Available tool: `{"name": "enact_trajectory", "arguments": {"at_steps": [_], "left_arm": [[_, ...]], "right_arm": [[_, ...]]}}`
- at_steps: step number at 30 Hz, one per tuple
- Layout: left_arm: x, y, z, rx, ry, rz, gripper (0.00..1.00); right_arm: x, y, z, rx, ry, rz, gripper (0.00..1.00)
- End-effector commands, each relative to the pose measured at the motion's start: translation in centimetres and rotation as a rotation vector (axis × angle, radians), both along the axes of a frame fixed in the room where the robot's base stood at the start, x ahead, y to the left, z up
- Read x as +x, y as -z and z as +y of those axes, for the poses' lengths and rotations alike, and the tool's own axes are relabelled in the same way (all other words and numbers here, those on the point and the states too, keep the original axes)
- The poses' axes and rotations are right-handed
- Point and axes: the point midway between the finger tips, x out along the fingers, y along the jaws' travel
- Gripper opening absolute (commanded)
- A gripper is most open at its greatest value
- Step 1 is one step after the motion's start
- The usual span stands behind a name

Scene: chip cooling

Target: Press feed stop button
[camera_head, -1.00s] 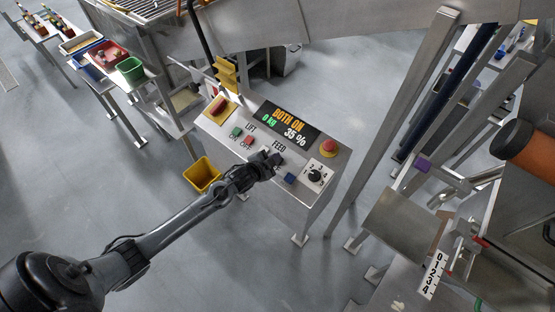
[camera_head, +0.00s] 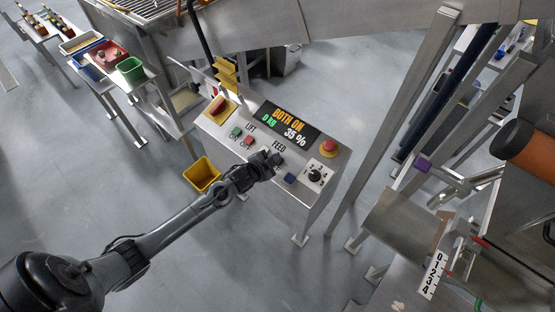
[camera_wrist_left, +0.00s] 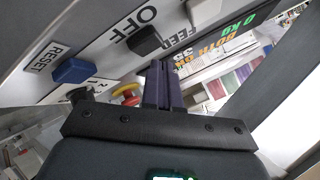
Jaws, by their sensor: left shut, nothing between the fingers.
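The control panel (camera_head: 320,160) carries a FEED label (camera_head: 279,146) with its buttons beside my left gripper. My left gripper (camera_head: 274,160) is shut and empty, its tips over the FEED area and hiding part of it. In the left wrist view, my shut fingers (camera_wrist_left: 160,82) point at the panel. A dark button (camera_wrist_left: 147,41) between the OFF and FEED lettering is just beyond the fingertips. Whether they touch it I cannot tell. The display (camera_head: 288,122) reads BOTH ON, 0 kg and 35 %. My right gripper is not in view.
A blue RESET button (camera_wrist_left: 74,71) is near the fingers. A black knob (camera_head: 315,175) and red stop button (camera_head: 329,147) sit on the panel's right. Green (camera_head: 236,132) and red (camera_head: 249,140) LIFT buttons are left.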

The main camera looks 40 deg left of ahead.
Motion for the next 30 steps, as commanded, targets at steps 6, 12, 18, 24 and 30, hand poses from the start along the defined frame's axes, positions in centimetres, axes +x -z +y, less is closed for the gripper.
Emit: {"name": "enact_trajectory", "arguments": {"at_steps": [6, 12, 18, 24, 30], "left_arm": [[0.0, 0.0, 0.0, 0.0, 0.0, 0.0, 0.0], [0.02, 0.06, 0.0, 0.0, 0.0, 0.0, 0.0], [0.16, 0.55, -0.02, 0.0, 0.0, 0.0, 0.0], [0.27, 0.82, -0.02, 0.0, 0.001, -0.001, 0.0], [0.26, 0.8, -0.02, 0.0, 0.0, 0.0, 0.0]], "right_arm": [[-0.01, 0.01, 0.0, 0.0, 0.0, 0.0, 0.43], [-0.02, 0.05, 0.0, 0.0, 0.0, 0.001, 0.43], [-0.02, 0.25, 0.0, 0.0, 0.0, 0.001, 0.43], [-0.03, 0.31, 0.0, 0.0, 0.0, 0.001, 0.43], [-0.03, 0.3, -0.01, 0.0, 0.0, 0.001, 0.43]]}}
